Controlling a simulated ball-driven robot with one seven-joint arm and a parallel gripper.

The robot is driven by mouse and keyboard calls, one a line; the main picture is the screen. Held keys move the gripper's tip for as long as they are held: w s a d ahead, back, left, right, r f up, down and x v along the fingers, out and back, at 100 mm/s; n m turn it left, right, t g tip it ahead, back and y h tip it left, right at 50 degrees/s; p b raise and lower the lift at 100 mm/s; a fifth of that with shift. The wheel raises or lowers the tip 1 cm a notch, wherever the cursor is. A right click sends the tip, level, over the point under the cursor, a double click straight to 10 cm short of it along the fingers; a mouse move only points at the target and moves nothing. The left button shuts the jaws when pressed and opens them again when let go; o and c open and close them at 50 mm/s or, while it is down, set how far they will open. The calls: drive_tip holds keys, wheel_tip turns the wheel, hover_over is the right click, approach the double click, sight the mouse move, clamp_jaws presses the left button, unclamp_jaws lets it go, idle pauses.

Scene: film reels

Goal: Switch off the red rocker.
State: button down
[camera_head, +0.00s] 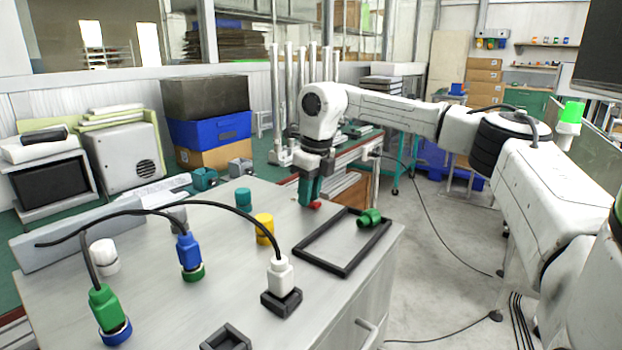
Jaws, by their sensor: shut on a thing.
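My gripper (310,200) points down over the far right part of the grey table, beyond the black frame. Its teal fingers are closed together, low near the tabletop. A small red piece (316,206) shows at the fingertips. It is too small and too covered by the fingers to tell whether it is the red rocker or which way it is tilted. No other red rocker can be made out on the table.
A black frame (303,258) and green fitting (369,216) lie right. Yellow (264,229) and teal (243,199) cylinders stand left of my gripper. A long grey box (75,240) lies left.

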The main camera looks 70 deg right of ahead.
drive_tip(key=shift+w+r+g+p, duration=0.2)
drive_tip(key=shift+g+p, duration=0.3)
drive_tip(key=shift+p, duration=0.25)
drive_tip(key=shift+f, duration=0.25)
drive_tip(key=c, duration=0.9)
unclamp_jaws()
wheel_tip(320, 180, up, 11)
drive_tip(key=shift+s+f+p, duration=0.1)
drive_tip(key=shift+s+p, duration=0.05)
drive_tip(key=shift+p, duration=0.65)
